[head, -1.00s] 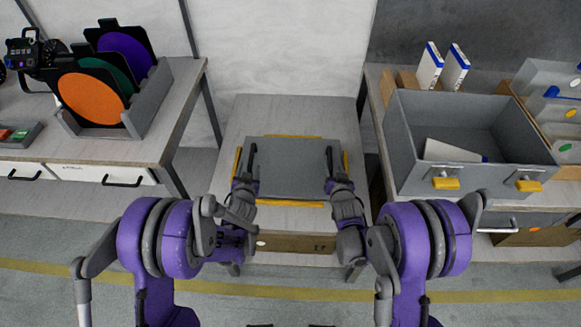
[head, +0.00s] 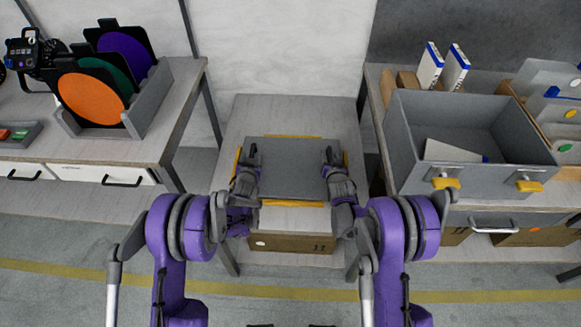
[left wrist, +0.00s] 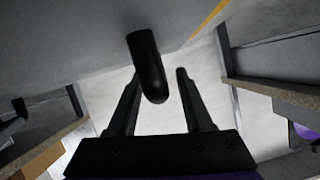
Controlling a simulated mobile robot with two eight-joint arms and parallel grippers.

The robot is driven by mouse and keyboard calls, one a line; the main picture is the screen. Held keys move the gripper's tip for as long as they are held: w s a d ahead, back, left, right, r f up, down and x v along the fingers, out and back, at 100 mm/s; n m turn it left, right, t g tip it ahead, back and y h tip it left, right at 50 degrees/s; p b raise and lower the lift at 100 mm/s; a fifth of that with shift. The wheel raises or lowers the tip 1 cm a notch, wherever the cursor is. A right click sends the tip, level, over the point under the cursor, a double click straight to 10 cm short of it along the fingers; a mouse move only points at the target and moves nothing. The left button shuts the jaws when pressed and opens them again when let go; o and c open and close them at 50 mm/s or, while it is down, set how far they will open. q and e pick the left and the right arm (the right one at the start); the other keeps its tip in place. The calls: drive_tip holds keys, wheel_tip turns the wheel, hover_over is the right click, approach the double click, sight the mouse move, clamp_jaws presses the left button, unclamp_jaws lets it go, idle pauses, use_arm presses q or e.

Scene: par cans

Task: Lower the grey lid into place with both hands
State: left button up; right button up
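The grey lid (head: 291,168) lies flat on a low table in the middle of the head view, with yellow strips around it. A black handle stands at each side of it. My left gripper (head: 247,164) is at the left handle, and my right gripper (head: 334,165) is at the right handle. In the left wrist view, the fingers of my left gripper (left wrist: 158,88) are apart, with the dark rounded handle (left wrist: 148,66) between them in the picture. I cannot tell whether they touch it. The right fingertips are too small to read.
An open grey crate (head: 408,165) with yellow latches stands on the right bench. A grey rack (head: 152,105) with orange, green and purple discs is on the left bench. The low table (head: 300,110) has bare room behind the lid.

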use_arm(q)
clamp_jaws()
use_arm(e)
clamp_jaws()
idle(0.9)
